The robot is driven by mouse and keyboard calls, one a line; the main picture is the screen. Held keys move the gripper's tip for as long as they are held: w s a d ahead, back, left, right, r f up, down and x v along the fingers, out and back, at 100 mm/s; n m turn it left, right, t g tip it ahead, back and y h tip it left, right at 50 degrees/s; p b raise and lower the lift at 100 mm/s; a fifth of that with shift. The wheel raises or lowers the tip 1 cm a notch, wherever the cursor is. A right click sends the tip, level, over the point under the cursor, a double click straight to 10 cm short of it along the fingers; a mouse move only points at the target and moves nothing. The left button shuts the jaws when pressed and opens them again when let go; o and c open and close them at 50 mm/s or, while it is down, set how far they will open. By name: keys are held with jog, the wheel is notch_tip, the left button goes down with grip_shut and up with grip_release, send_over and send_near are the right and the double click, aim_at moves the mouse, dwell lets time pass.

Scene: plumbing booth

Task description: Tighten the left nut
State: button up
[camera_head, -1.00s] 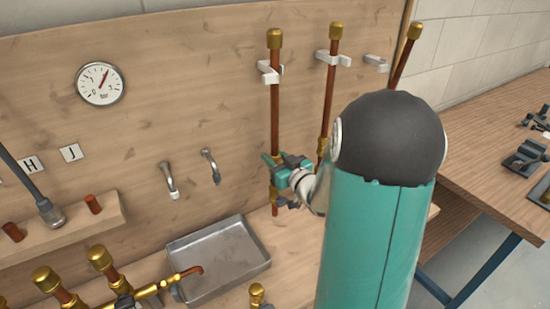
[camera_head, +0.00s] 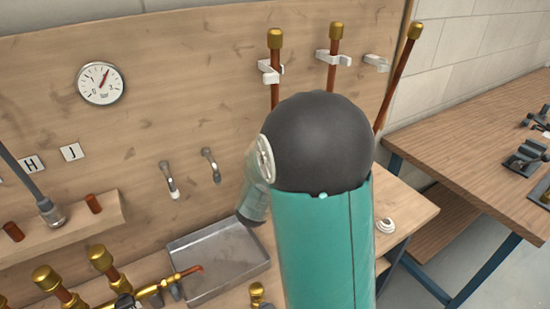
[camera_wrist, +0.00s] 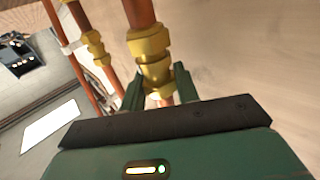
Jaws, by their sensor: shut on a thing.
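The left nut (camera_wrist: 157,74) is a brass nut at the lower part of a fitting on a copper pipe (camera_wrist: 139,12) in the wrist view. My gripper (camera_wrist: 158,88) has its two green fingers on either side of this nut and is shut on it. A second brass collar (camera_wrist: 149,43) sits above it on the same pipe. In the head view, only the top of the left copper pipe (camera_head: 275,95) shows in its white clip. My arm hides its fitting and my gripper there.
A middle pipe (camera_head: 332,75) and a tilted right pipe (camera_head: 399,75) stand beside the left one. Another brass fitting (camera_wrist: 95,48) shows in the wrist view. A metal tray (camera_head: 222,262) lies below the wall taps. A wooden bench (camera_head: 480,150) stands at the right.

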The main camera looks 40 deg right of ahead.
jog(key=shift+w+m+g+h, duration=0.1)
jog(key=shift+m+g+h, duration=1.2)
jog(key=shift+g, duration=0.5)
jog(key=shift+r, duration=0.1)
jog(key=o, duration=1)
jog(key=v, duration=1.4)
